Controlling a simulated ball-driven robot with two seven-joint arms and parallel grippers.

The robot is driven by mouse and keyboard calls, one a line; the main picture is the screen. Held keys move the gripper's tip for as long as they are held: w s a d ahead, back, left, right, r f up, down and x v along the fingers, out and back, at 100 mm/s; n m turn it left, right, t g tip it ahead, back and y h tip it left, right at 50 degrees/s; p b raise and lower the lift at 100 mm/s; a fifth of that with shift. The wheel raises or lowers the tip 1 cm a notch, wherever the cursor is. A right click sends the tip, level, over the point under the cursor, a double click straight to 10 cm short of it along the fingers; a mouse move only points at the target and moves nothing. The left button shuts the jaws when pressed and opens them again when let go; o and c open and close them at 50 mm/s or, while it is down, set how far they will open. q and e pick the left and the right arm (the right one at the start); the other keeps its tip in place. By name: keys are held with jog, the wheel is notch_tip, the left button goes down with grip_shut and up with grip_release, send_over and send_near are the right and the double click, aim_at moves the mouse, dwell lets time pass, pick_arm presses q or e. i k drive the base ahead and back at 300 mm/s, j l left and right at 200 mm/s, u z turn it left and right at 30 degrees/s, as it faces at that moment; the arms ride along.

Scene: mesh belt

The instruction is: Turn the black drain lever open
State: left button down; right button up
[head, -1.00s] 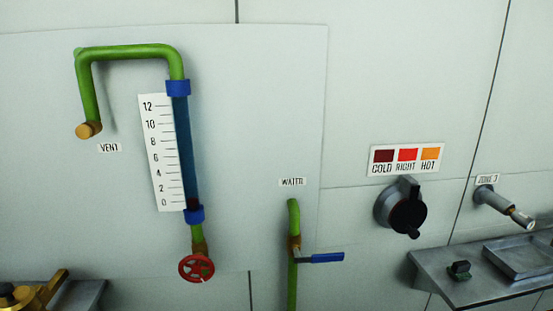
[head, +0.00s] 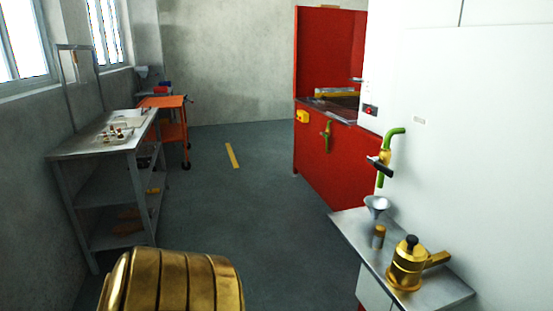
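A black lever (head: 380,168) sits on a short green pipe (head: 395,134) with a yellow-brown valve, on the side of the white panel at the right in the head view. The lever looks roughly crosswise to the pipe, angled slightly down to the right. A second green pipe with a valve (head: 327,135) is on the front of the red cabinet, too small to make out its handle. Neither of my grippers is in view.
A metal shelf (head: 345,222) below the black lever holds a funnel (head: 377,204), a small canister (head: 378,238) and a brass pot (head: 407,265). A red cabinet (head: 345,165) stands behind. A steel table (head: 75,146) and orange cart (head: 172,102) are left. The middle floor is clear.

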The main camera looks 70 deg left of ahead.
aim_at(373, 161)
jog(key=u, duration=1.55)
